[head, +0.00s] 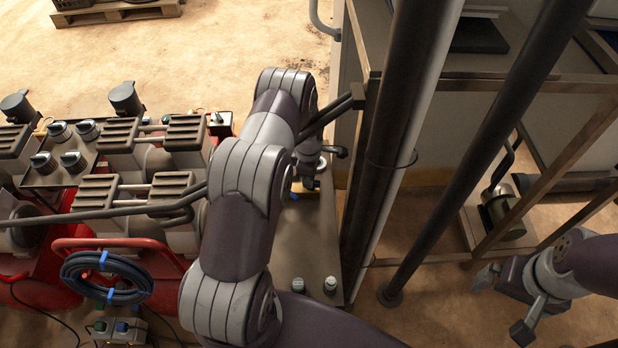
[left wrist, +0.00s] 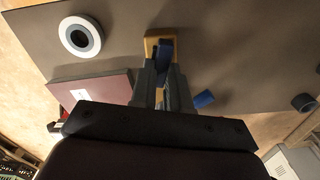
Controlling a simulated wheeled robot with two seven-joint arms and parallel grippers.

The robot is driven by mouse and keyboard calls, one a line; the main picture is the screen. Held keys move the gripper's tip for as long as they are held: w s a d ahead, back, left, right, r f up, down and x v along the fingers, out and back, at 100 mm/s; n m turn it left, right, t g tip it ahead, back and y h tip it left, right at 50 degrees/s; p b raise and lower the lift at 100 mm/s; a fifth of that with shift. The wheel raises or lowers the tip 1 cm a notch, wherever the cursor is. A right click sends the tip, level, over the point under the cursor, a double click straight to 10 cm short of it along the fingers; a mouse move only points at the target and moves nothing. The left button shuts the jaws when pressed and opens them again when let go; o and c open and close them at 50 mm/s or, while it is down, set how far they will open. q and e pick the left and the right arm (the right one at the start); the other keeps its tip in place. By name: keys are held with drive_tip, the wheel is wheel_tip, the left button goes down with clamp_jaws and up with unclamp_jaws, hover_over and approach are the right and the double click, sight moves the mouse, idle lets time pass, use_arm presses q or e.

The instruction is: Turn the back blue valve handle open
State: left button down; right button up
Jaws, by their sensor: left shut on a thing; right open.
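In the left wrist view, my left gripper (left wrist: 166,78) is shut on a blue valve handle (left wrist: 164,58) on a yellow mount (left wrist: 152,40) fixed to a grey panel (left wrist: 230,45). The handle points roughly along my fingers; its lower part is hidden between them. A second blue piece (left wrist: 204,99) sticks out to the right of the fingers, apart from them. In the head view, my left arm hides most of the gripper and valve; a small bit of blue (head: 294,197) shows beside the arm. My right gripper (head: 504,302) is open and empty at the lower right.
Dark upright posts (head: 405,120) stand just right of the panel. Red machines with grey blocks (head: 110,190) and a coiled dark hose (head: 105,278) fill the left. A white ring (left wrist: 80,37) sits on the panel.

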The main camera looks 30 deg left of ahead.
use_arm(q)
drive_tip(key=shift+n, duration=1.6)
drive_tip(key=c, duration=1.1)
unclamp_jaws()
wheel_tip(320, 180, up, 13)
drive_tip(key=shift+b, duration=0.35)
drive_tip(key=shift+s+f, duration=0.15)
drive_tip(key=shift+f, duration=0.05)
